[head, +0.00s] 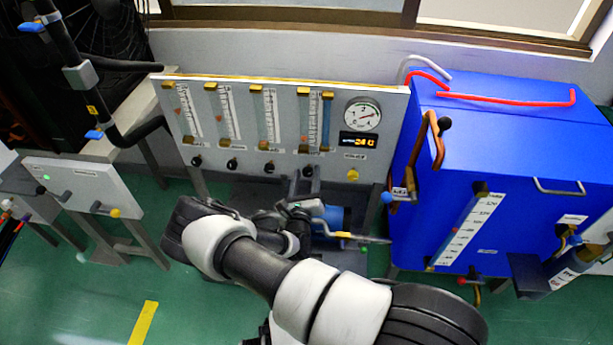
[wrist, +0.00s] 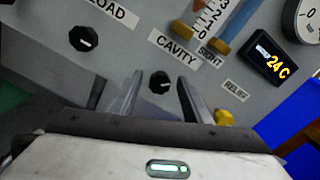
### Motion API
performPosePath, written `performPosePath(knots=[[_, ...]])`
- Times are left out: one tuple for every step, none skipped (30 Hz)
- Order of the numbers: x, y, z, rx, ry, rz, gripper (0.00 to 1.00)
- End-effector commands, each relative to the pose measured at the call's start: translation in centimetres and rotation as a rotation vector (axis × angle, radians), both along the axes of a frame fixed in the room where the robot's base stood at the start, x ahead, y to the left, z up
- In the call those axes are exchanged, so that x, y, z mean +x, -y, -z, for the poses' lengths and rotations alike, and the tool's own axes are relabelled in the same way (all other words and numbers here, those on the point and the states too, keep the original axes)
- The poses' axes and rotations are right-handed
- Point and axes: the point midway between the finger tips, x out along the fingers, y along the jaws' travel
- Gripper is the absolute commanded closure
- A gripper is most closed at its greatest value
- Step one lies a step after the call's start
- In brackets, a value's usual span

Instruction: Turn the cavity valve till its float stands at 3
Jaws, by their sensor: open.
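The cavity valve (wrist: 160,82) is a small round black knob with a pale mark, under the CAVITY label on the grey panel. In the head view the cavity valve (head: 307,171) is the rightmost black knob in the row. Its gauge tube (head: 304,120) stands above it, with a small reddish float low on the scale. In the wrist view only the low end of that scale shows, and the exact float reading is unclear. My gripper (wrist: 160,79) is open, with one finger on each side of the knob. Whether the fingers touch it cannot be told.
The load knob (wrist: 83,39) is to the left. A yellow relief knob (wrist: 225,118) is close by at the lower right. The blue sight tube (wrist: 240,25) and a display reading 24 C (wrist: 276,63) are on the right. A blue cabinet (head: 510,130) stands right of the panel.

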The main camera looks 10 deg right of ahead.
Motion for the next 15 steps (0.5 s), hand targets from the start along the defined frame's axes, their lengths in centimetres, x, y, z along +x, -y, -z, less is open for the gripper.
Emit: performPosePath(knots=[[0.0,0.0,0.0,0.000,0.001,0.000,0.55],[-0.1,-0.1,0.0,0.000,0.001,0.000,0.55],[-0.3,-0.1,-0.1,0.000,0.001,0.000,0.55],[-0.5,-0.2,-0.1,0.000,0.001,0.000,0.55],[-0.8,-0.3,-0.1,0.000,0.000,-0.001,0.55],[-1.3,-0.5,-0.1,0.000,-0.001,-0.002,0.55],[-1.7,-0.7,-0.1,-0.001,-0.001,-0.003,0.55],[-2.2,-0.8,-0.1,0.000,-0.002,-0.002,0.55],[-3.0,-1.0,-0.2,-0.002,-0.001,-0.002,0.55],[-3.7,-1.3,-0.2,-0.002,-0.002,-0.003,0.55],[-4.3,-1.6,-0.1,-0.001,-0.003,-0.003,0.55],[-5.3,-1.8,-0.2,-0.002,-0.003,-0.002,0.55],[-6.0,-2.1,-0.2,-0.001,-0.002,-0.004,0.55],[-6.7,-2.3,-0.2,-0.001,-0.003,-0.003,0.55],[-7.7,-2.6,-0.1,0.000,-0.003,-0.003,0.55]])
